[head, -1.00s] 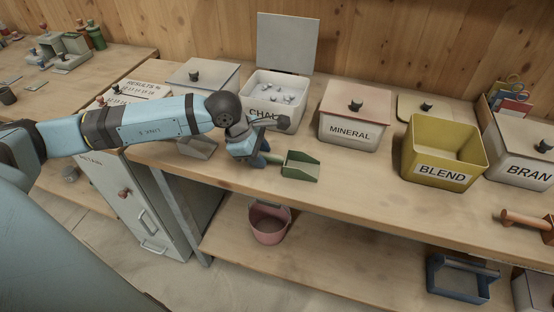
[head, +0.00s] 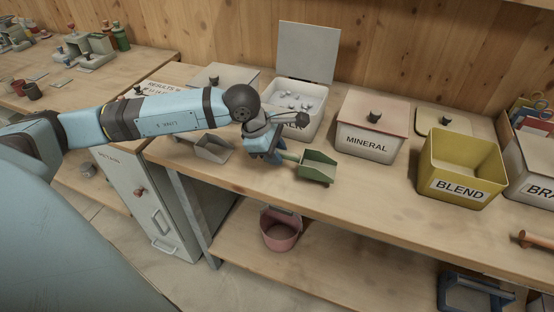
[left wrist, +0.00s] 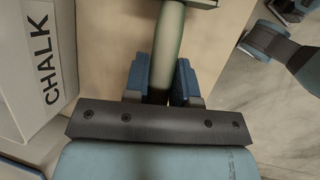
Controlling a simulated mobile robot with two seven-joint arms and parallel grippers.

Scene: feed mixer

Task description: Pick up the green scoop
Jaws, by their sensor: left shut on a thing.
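The green scoop (head: 317,168) is over the bench top in front of the chalk and mineral boxes, its open pan facing right. My left gripper (head: 274,157) is shut on the scoop's handle at the pan's left. In the left wrist view, the pale green handle (left wrist: 167,50) runs between the two blue fingers of the gripper (left wrist: 161,82). The pan is mostly cut off at the top of that view. I cannot tell for sure whether the scoop touches the bench.
The open chalk box (head: 294,108) stands just behind my left gripper. The lidded mineral box (head: 367,143) and the yellow blend bin (head: 456,187) stand to the right. A grey scoop (head: 213,148) lies left of the gripper.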

